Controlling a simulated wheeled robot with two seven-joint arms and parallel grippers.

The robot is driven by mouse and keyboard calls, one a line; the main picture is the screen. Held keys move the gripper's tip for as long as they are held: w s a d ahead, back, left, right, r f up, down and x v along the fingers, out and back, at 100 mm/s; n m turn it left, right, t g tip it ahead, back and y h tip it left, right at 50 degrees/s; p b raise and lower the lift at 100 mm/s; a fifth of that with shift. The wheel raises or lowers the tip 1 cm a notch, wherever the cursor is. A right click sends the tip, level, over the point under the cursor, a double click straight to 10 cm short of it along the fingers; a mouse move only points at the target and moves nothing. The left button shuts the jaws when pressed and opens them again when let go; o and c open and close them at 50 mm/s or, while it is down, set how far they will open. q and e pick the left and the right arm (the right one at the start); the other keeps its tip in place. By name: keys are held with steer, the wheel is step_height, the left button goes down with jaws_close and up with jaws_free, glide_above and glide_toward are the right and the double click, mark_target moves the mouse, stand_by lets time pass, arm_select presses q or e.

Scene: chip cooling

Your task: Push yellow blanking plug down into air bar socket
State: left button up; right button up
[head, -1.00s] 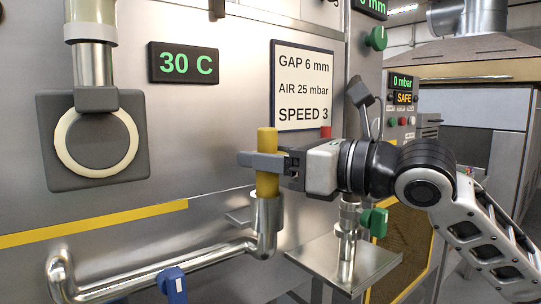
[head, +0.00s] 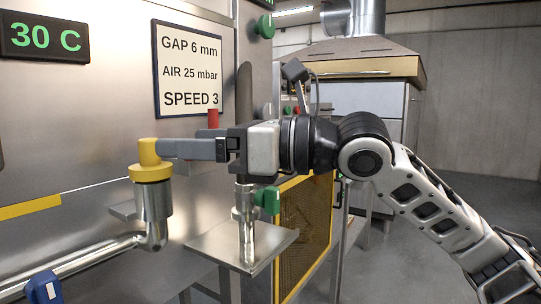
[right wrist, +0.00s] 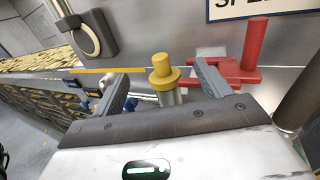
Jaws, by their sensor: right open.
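The yellow blanking plug (head: 150,162) stands upright at the mouth of the metal air bar socket (head: 154,212) in the head view, its wide flange over the rim. How deep its lower part sits is hidden. My right gripper (head: 165,148) is at the plug's knob, reaching in from the right; one finger overlaps its right side. The right wrist view shows my right gripper (right wrist: 161,72) open, with the plug (right wrist: 163,72) centred between the fingertip lines and a gap on each side. My left gripper is out of view.
A red part (right wrist: 245,60) stands just right of the plug in the wrist view, close to one finger. A metal shelf (head: 215,250) and green valve handle (head: 267,200) lie below my right arm. A blue-handled valve (head: 43,288) is on the pipe at lower left.

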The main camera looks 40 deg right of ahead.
arm_select(q)
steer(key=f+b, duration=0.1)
steer(key=b, duration=0.2)
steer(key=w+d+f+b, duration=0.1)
steer(key=b, duration=0.3)
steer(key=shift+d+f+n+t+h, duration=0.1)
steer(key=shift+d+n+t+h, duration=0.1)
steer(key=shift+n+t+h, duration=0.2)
arm_select(e)
steer(key=v, duration=0.9)
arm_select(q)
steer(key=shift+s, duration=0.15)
